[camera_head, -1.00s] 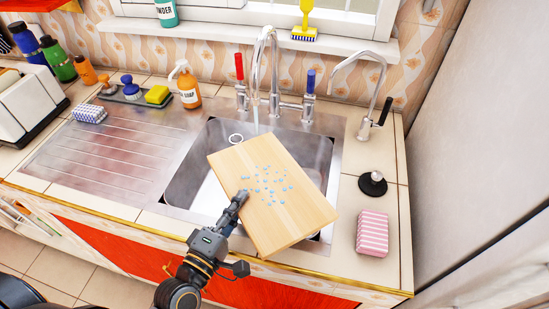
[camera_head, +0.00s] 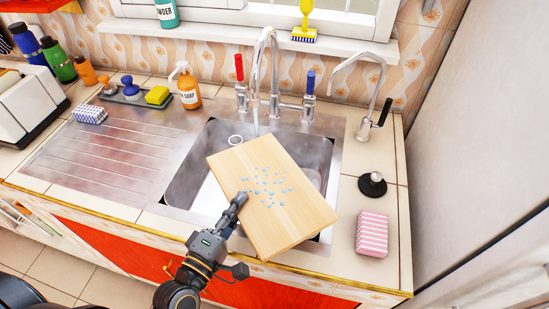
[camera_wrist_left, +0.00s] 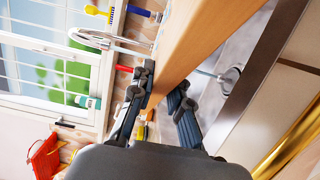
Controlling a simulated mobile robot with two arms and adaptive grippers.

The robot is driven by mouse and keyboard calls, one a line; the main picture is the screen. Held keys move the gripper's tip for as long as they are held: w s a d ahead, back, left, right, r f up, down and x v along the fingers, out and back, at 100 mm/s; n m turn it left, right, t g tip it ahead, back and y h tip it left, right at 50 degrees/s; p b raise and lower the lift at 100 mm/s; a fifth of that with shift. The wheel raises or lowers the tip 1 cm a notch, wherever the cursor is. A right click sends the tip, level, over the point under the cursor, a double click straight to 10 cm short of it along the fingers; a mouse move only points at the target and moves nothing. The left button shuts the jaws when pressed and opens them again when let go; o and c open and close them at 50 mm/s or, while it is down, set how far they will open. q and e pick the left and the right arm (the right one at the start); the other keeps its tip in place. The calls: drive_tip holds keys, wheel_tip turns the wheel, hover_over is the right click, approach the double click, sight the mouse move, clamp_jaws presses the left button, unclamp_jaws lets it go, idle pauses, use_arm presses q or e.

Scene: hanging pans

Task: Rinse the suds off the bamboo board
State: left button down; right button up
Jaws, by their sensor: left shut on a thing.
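The bamboo board (camera_head: 290,215) is held tilted over the sink, with blue suds dots (camera_head: 268,185) clustered on its upper face. My left gripper (camera_head: 238,203) is shut on the board's left edge; the board also shows between the fingers in the left wrist view (camera_wrist_left: 195,40). The steel sink (camera_head: 182,190) lies under the board, which hides much of the basin. The main tap (camera_head: 260,60) runs a thin stream of water (camera_head: 256,122) down behind the board's far edge; the suds lie nearer to me than the stream. My right gripper is not in view.
A second thin tap (camera_head: 365,62) stands at the right. A black plug (camera_head: 372,184) and a pink striped sponge (camera_head: 372,233) lie on the right counter.

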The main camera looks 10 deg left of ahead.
use_arm(q)
drive_tip(key=s+r+p, duration=0.3)
drive_tip(key=s+r, duration=0.1)
drive_tip(key=shift+s, duration=0.25)
idle(0.4)
